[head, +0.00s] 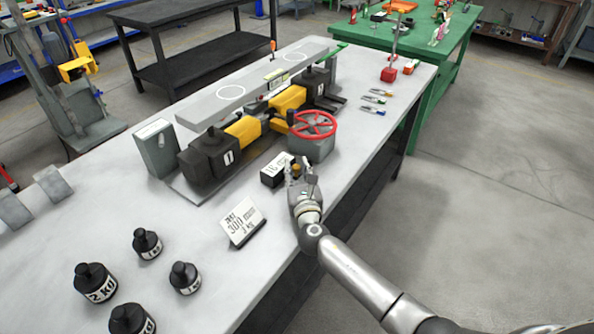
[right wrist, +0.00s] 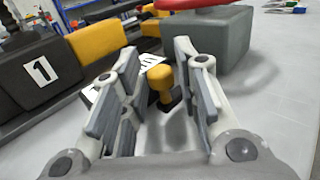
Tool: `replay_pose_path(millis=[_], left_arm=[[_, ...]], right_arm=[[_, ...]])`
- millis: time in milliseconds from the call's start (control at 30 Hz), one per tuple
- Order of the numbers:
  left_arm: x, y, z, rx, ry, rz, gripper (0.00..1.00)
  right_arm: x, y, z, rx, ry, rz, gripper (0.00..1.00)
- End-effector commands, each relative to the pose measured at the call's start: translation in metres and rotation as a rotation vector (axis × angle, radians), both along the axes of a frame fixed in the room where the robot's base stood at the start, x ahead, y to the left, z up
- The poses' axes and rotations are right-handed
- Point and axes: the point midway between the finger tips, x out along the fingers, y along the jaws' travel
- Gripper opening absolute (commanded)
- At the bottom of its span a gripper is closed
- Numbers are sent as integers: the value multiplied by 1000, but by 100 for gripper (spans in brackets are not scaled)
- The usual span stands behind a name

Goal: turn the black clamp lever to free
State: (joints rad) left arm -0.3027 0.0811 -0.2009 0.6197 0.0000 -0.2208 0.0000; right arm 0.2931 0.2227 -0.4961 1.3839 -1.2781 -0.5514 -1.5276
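A small black block with a white label (head: 272,174) stands on the grey bench in front of the red handwheel. A yellow knob (right wrist: 160,82) on a short black piece (right wrist: 166,104) is beside it; this looks like the clamp lever, but I cannot tell its setting. My right gripper (head: 301,174) is at the block's right side. In the right wrist view, my right gripper (right wrist: 160,95) is open, with one finger on each side of the knob and visible gaps. The label is partly hidden behind the fingers. My left gripper is not in view.
The red handwheel (head: 313,124) on its grey box is just beyond my gripper. A sign card (head: 241,221) and several black weights (head: 184,277) are at the near left. The bench edge is close on the right.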

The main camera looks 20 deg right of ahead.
Motion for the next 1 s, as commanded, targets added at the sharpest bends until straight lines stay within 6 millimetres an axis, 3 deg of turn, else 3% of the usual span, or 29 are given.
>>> replay_pose_path(millis=[33, 200, 567, 1000], left_arm=[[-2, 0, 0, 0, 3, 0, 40], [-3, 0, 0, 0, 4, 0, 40], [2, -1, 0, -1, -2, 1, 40], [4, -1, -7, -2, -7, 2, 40]], right_arm=[[0, 0, 0, 0, 0, 0, 18], [0, 0, 0, 0, 0, 0, 0], [-1, -2, 0, -1, -1, 14, 0], [-9, -14, -1, -4, -3, 194, 0]])
